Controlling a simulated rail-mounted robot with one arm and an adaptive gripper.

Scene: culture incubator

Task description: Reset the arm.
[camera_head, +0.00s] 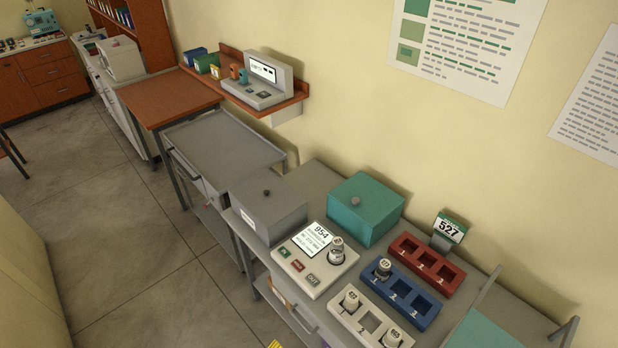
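My arm and my gripper do not show in the head view, so their pose and the state of the fingers are hidden. On the grey bench at the lower right stands a white device (308,279) with a lit screen reading 954, and a vial (337,251) stands on it. A red rack (427,264) has empty slots. A blue rack (420,319) holds one vial (383,268) at its left end. A white rack (343,317) holds a vial (351,300) and another vial (392,337), with an empty slot between them.
A grey box (267,210) and a teal box (366,208) stand behind the device. A sign (450,228) reads 527. Farther back are an empty grey cart (225,146), a brown table (170,95) and a wall shelf (297,95) with a device. Floor (110,240) at left is clear.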

